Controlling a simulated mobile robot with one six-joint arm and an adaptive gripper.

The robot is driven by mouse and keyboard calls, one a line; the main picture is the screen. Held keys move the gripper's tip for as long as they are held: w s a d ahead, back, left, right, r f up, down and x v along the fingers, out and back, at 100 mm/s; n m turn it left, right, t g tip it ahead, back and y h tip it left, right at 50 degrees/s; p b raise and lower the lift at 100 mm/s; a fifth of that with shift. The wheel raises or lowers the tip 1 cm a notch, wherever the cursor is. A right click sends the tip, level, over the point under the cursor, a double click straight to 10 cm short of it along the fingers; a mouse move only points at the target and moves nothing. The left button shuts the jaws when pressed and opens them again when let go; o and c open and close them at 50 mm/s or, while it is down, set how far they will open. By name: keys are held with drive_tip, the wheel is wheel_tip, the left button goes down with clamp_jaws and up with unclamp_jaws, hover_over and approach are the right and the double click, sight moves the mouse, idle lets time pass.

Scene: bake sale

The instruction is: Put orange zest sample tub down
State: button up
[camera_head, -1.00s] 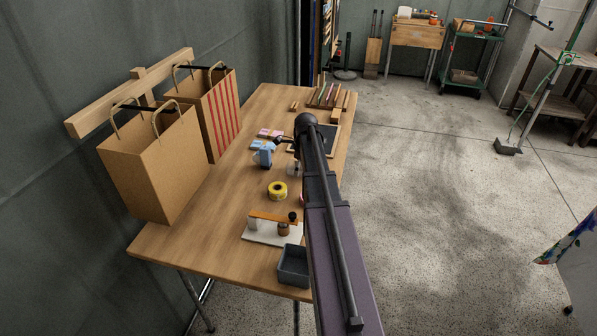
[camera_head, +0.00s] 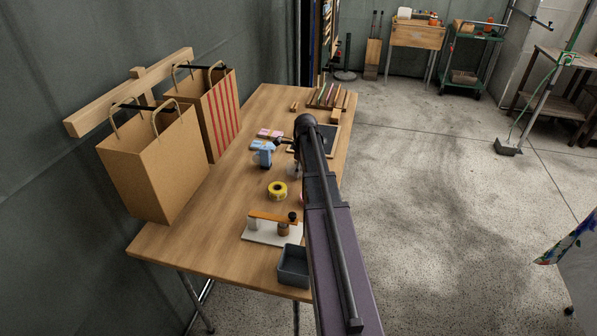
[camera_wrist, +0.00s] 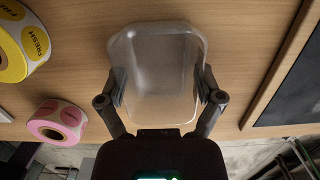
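The sample tub (camera_wrist: 155,70) is clear and looks empty in the wrist view. My gripper (camera_wrist: 160,86) has one finger pad against each side of it, over the wooden table top. I cannot tell whether the tub's base touches the wood. No label is readable on it. In the head view my arm hides most of the gripper, and only a small pale part of the tub (camera_head: 292,168) shows left of the arm.
A yellow sticker roll (camera_head: 277,190) and a pink roll (camera_wrist: 57,121) lie nearby. A blue tool (camera_head: 263,155) stands to the left. A dark framed board (camera_wrist: 295,95) lies to the right. A grey bin (camera_head: 293,265) and paper bags (camera_head: 155,165) are on the table (camera_head: 215,215).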

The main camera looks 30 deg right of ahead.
drive_tip(key=shift+r, duration=0.1)
idle(0.4)
wheel_tip(320, 180, up, 10)
drive_tip(key=p, duration=1)
drive_tip(key=shift+r, duration=0.15)
idle(0.5)
wheel_tip(320, 180, up, 3)
drive_tip(key=p, duration=0.3)
idle(0.7)
drive_tip(key=s+a+f+b, duration=0.2)
drive_tip(key=s, duration=0.3)
drive_tip(key=s+a+f+b, duration=0.2)
drive_tip(key=s+f+b, duration=0.1)
drive_tip(key=s, duration=0.1)
drive_tip(key=s+a+f+b, duration=0.2)
drive_tip(key=s+f, duration=0.1)
drive_tip(key=s, duration=0.2)
drive_tip(key=shift+s+a+f+b, duration=0.1)
drive_tip(key=shift+s+a+b, duration=0.25)
drive_tip(key=shift+a, duration=0.05)
drive_tip(key=shift+w, duration=0.1)
